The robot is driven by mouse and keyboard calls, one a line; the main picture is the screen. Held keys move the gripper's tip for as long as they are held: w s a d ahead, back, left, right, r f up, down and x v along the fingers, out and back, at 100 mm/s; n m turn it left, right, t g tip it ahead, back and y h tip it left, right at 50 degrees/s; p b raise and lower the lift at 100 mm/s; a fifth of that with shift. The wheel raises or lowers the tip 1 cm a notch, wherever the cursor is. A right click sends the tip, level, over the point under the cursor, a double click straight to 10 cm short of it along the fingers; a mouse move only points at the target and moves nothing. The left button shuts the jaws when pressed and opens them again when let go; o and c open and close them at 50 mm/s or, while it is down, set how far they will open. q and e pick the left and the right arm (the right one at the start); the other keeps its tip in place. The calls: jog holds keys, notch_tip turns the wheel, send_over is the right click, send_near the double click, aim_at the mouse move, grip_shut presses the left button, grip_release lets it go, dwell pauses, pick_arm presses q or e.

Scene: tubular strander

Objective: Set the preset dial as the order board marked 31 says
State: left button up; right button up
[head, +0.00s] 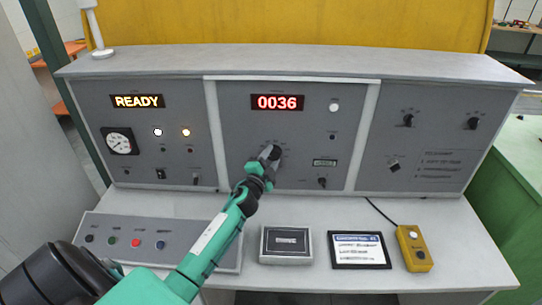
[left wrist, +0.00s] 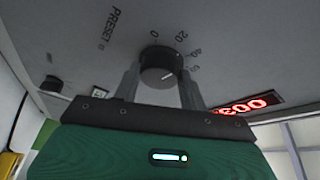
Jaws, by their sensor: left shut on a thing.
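The preset dial (left wrist: 161,62) is a dark round knob on the grey panel, beside the word PRESET and a scale with 0, 20 and 40. A pale mark shows low on its face. My left gripper (left wrist: 160,82) is shut on the dial, one finger on each side. In the head view my left gripper (head: 266,165) is at the middle panel and hides most of the dial. A framed white board (head: 358,250) with a blue header lies on the desk; its writing is too small to read. My right gripper is not in view.
A red display (head: 277,102) above the dial reads 0036. Another display (head: 137,101) reads READY. A button box (head: 160,240), a dark box (head: 286,244) and a yellow pendant (head: 413,248) with a cable are on the desk. Other knobs sit on the right panel.

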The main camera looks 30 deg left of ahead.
pick_arm(q)
jog(key=shift+f, duration=0.1)
jog(key=o, duration=1)
jog(key=shift+s, duration=0.1)
jog(key=shift+s+d+f+b, duration=0.35)
jog(key=shift+s+b, duration=0.3)
jog(key=shift+s, duration=1.55)
jog(key=shift+s+d+f+b, duration=0.2)
jog(key=shift+s+d+b, duration=0.3)
jog(key=shift+s, duration=1.75)
jog(key=shift+s+d+f+b, duration=0.3)
jog(key=shift+s+b, duration=0.45)
jog(key=shift+s, duration=1.45)
